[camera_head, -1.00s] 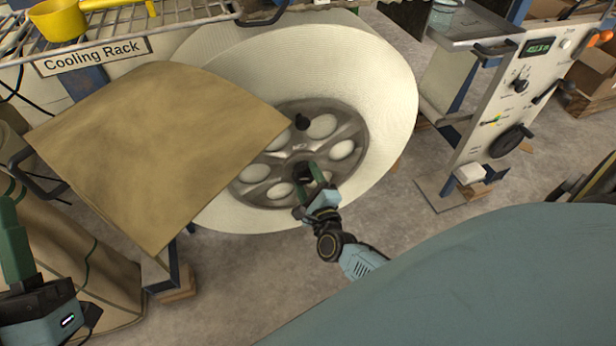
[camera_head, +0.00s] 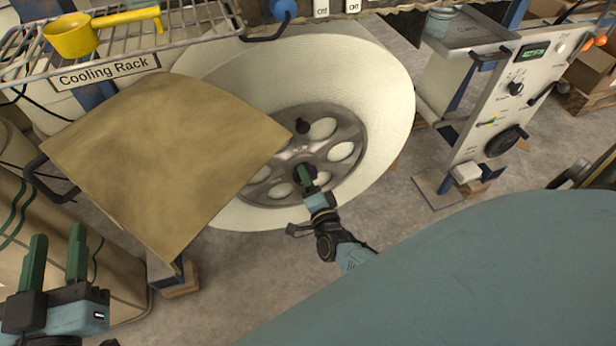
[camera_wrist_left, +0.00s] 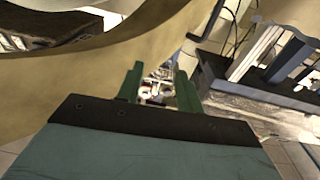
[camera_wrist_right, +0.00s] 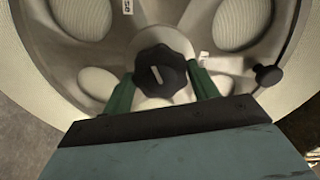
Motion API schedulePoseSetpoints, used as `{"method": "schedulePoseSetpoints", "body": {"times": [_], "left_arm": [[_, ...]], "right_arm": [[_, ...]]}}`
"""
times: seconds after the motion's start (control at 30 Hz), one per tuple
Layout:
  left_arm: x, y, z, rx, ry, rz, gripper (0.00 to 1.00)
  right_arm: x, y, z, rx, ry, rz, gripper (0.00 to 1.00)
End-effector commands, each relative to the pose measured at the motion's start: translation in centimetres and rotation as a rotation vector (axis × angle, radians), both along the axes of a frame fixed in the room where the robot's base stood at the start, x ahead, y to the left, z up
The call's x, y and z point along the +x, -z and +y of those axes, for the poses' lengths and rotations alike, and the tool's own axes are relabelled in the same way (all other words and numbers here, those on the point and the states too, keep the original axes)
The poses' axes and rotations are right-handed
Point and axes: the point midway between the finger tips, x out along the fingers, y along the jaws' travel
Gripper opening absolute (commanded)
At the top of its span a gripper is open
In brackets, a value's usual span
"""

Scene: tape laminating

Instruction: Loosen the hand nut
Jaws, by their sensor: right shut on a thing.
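The hand nut is a black lobed knob (camera_wrist_right: 160,75) at the hub of the grey wheel (camera_head: 340,152) on a large white roll. In the right wrist view it sits between the two green fingers of my right gripper (camera_wrist_right: 163,84), which is shut on it. In the head view my right gripper (camera_head: 305,176) is at the hub, and its fingers and arm partly hide the nut. My left gripper (camera_head: 57,240) is open and empty at the lower left, well away from the wheel. Its green fingers also show apart in the left wrist view (camera_wrist_left: 158,82).
A smaller black knob (camera_head: 302,126) sticks out of the wheel beside the nut. A brown sheet (camera_head: 160,160) overlaps the roll's left side. A cooling rack (camera_head: 120,50) holds a yellow pan (camera_head: 72,36). A control panel (camera_head: 500,110) stands at the right.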

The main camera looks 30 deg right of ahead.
Motion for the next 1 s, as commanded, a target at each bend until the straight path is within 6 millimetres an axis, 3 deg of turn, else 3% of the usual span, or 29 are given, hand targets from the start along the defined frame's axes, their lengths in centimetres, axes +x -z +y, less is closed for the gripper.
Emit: {"method": "schedulePoseSetpoints", "body": {"times": [0.3, 0.73, 0.77, 0.9, 1.0], "left_arm": [[0.0, 1.1, 0.2, 0.021, -0.005, 0.067, 0.36], [0.0, 1.2, 0.2, 0.022, -0.005, 0.072, 0.36], [0.0, 1.2, 0.2, 0.022, -0.005, 0.072, 0.36], [0.0, 1.2, 0.2, 0.022, -0.005, 0.071, 0.36], [0.0, 1.2, 0.2, 0.022, -0.005, 0.071, 0.36]], "right_arm": [[0.0, 0.0, 0.0, -0.075, 0.0, 0.018, 0.36], [0.0, 0.0, 0.0, -0.084, 0.0, 0.02, 0.36], [0.0, 0.0, 0.0, -0.084, 0.0, 0.02, 0.63], [0.0, 0.0, 0.0, -0.082, 0.0, 0.02, 0.81], [0.0, 0.0, 0.0, -0.081, 0.0, 0.019, 0.81]]}}
